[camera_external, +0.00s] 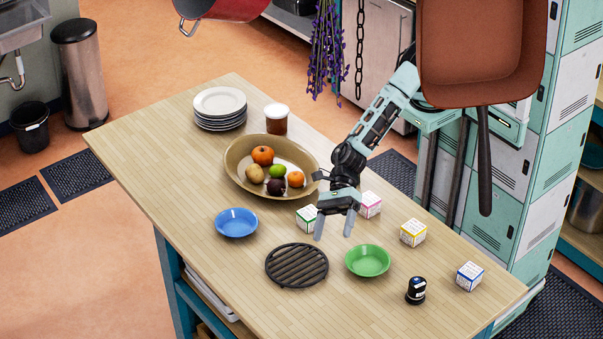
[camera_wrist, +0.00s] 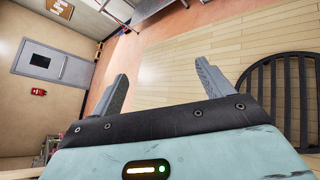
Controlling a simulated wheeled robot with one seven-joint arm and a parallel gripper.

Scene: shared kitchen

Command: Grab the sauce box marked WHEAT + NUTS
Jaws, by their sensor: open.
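Several small white sauce boxes with coloured markings stand on the wooden table: a green-marked box (camera_external: 307,218), a pink-marked box (camera_external: 369,205), a yellow-marked box (camera_external: 413,233) and a blue-marked box (camera_external: 469,276). Their print is too small to read, so I cannot tell which is marked WHEAT + NUTS. My gripper (camera_external: 334,230) is open and empty, fingers pointing down, in the picture between the green-marked and pink-marked boxes. In the wrist view my gripper (camera_wrist: 160,76) shows two spread fingers with no box between them.
A black trivet (camera_external: 296,266), green bowl (camera_external: 367,261), blue bowl (camera_external: 236,223) and dark jar (camera_external: 416,290) stand nearby. A fruit bowl (camera_external: 235,170), stacked plates (camera_external: 220,101) and brown cup (camera_external: 274,122) are farther back. A brown pan (camera_external: 480,60) hangs in the foreground. The table's left side is clear.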

